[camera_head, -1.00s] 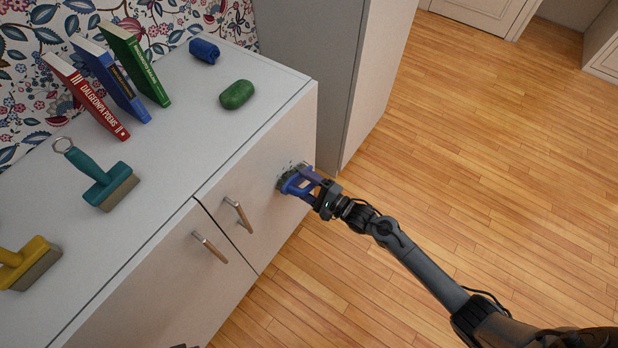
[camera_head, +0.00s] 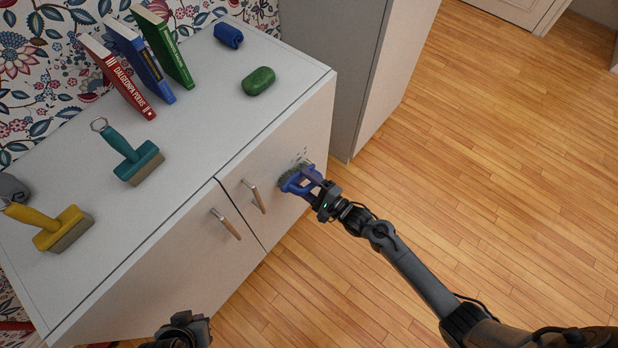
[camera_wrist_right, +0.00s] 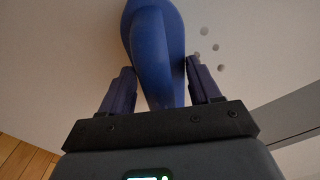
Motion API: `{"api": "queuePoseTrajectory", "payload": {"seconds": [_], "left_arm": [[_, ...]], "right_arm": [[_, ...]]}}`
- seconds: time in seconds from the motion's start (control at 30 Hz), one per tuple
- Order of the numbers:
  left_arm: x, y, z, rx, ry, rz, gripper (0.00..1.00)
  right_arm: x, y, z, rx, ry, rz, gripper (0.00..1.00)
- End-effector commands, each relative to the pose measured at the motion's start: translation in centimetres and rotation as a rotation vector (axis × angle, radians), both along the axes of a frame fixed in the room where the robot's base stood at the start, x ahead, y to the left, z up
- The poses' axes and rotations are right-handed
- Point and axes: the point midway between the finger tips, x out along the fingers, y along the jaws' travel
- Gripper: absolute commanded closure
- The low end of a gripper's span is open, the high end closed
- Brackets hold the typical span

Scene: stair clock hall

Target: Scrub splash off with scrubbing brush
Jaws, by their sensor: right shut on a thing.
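The blue scrubbing brush (camera_head: 296,184) is against the right door of the white cabinet (camera_head: 290,135), its grey bristles toward the door. My right gripper (camera_head: 320,193) is shut on its handle. In the right wrist view the blue handle (camera_wrist_right: 155,45) lies between the fingers of the right gripper (camera_wrist_right: 157,85). The splash (camera_head: 302,154) is a group of small grey spots on the door, just above the brush. Several of its spots (camera_wrist_right: 205,46) show right of the handle in the wrist view. Part of my left gripper (camera_head: 185,332) shows at the bottom edge; its fingers are unclear.
On the cabinet top are a teal brush (camera_head: 132,158), a yellow brush (camera_head: 58,228), a green soap-like block (camera_head: 258,81), a blue roll (camera_head: 229,36) and three books (camera_head: 145,65). Wooden floor (camera_head: 500,150) is open at right.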

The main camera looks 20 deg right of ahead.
Motion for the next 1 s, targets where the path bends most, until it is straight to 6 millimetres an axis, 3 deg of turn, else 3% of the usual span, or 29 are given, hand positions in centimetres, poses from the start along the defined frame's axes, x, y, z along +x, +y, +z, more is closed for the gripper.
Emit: {"api": "queuePoseTrajectory", "payload": {"seconds": [0.4,0.67,1.0], "left_arm": [[0.0,-0.3,2.9,-0.011,0.000,0.007,1.00],[0.0,-0.3,3.0,-0.014,0.000,0.009,1.00],[0.0,-0.1,3.0,-0.006,0.000,0.004,1.00]], "right_arm": [[0.2,0.0,2.9,0.000,-0.002,-0.001,0.62],[0.5,-0.5,2.9,-0.002,-0.003,-0.002,0.62],[1.8,-2.7,2.9,-0.002,-0.003,-0.002,0.62]]}}
